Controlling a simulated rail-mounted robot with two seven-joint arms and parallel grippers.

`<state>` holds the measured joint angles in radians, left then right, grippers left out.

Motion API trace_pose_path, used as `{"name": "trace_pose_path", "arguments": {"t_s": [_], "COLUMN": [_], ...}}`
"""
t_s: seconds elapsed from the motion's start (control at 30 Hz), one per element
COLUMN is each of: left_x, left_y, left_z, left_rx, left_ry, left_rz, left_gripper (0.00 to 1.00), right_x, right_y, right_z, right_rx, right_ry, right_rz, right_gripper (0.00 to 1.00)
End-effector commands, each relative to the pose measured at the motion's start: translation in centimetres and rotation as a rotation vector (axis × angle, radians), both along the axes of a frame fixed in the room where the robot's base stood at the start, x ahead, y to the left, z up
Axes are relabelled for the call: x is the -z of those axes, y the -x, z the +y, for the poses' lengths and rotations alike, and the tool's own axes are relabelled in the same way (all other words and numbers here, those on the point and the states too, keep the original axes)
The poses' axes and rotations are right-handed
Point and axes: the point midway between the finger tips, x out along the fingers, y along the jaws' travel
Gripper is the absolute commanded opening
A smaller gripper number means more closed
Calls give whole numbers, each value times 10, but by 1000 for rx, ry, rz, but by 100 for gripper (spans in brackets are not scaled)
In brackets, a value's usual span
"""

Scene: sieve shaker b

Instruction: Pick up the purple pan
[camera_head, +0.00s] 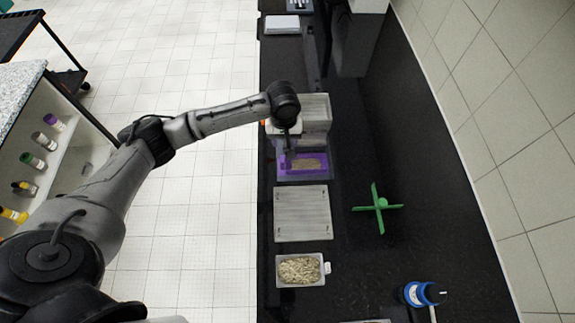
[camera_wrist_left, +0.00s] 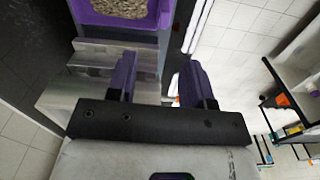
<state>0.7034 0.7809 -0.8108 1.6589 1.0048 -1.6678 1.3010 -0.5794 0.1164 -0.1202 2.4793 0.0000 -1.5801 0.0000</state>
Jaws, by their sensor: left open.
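The purple pan (camera_head: 284,170) sits on the dark bench in the head view and holds tan grainy material. Its near wall and contents also show at the top of the left wrist view (camera_wrist_left: 112,33). My left gripper (camera_head: 288,148) is over the bench at the pan's far left side, and the wrist partly hides that area. In the left wrist view the gripper's two dark purple-tinted fingers (camera_wrist_left: 158,66) are apart with nothing held between them. The pan lies beyond the fingertips. My right gripper is not in view.
A grey ribbed plate (camera_head: 302,214) and a white pan of pale flakes (camera_head: 300,270) lie nearer on the bench. A green cross-shaped part (camera_head: 378,208) lies to the right. A grey block (camera_head: 316,108) stands behind the purple pan. A blue-topped container (camera_head: 420,293) is at the front right.

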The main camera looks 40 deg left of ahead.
Motion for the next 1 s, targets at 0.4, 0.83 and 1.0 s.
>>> {"name": "trace_pose_path", "arguments": {"t_s": [0.4, 0.83, 1.0], "left_x": [47, 84, 102], "left_y": [-5, -5, -4], "left_z": [10, 10, 8], "left_rx": [-51, -49, -49], "left_ry": [-5, -6, -5], "left_rz": [8, 7, 7], "left_gripper": [47, 47, 47], "right_x": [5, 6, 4], "right_y": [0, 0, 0], "right_z": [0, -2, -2], "right_rx": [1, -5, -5], "right_ry": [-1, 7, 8], "right_rz": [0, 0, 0], "right_gripper": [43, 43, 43]}}
